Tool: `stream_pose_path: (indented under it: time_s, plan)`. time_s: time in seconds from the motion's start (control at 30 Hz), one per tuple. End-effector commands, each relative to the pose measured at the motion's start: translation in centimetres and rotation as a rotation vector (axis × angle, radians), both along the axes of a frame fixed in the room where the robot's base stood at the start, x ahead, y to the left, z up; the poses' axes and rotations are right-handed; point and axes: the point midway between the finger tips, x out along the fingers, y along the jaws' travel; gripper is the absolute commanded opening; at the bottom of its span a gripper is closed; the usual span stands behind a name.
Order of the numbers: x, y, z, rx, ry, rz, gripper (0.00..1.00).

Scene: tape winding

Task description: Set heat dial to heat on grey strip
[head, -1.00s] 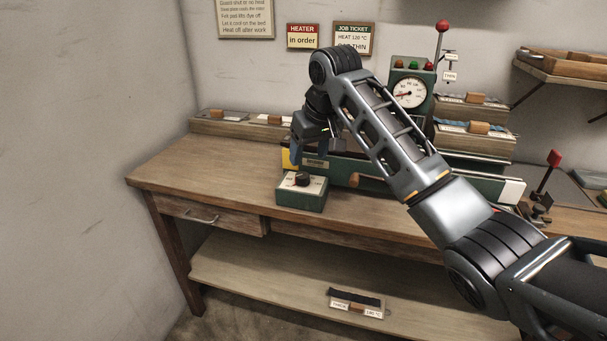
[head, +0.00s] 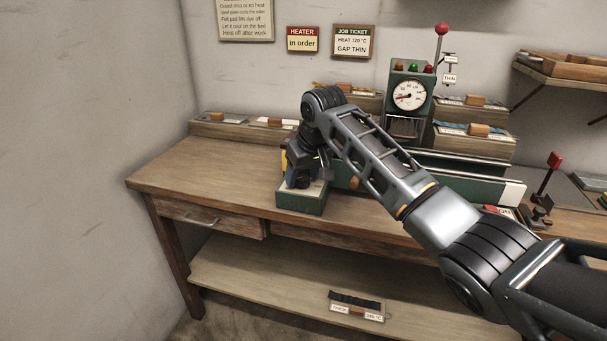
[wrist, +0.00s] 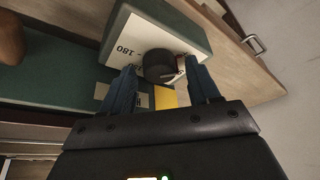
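The heat dial is a black knob (wrist: 160,66) on a green box (head: 301,203) with a pale top plate, at the bench's front. In the wrist view "180" is legible on the plate; a light pointer shows at the knob's side, but its exact setting is unclear. My gripper (wrist: 164,82) is open, its blue fingers apart on either side of the knob. In the head view my gripper (head: 303,178) is down over the box and hides most of the knob. A dark grey strip (head: 355,300) lies on the lower shelf, with a label that seems to read 180 °C.
A job ticket (head: 353,41) on the wall reads heat 120 °C, gap thin. A green machine with a round gauge (head: 409,95) stands behind my arm. Other strips in holders (head: 272,122) line the bench back. The bench's left part (head: 190,170) is clear.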

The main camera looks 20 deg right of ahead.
Motion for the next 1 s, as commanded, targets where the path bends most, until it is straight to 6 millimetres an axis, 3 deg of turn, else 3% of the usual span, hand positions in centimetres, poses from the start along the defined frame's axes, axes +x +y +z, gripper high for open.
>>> stream_pose_path:
  time_s: [0.53, 1.0]
  plan:
    - [-0.02, 0.01, 0.0, 0.0, 0.0, 0.0, 0.09]
    - [-0.08, 0.24, 0.36, 0.001, 0.003, -0.131, 0.09]
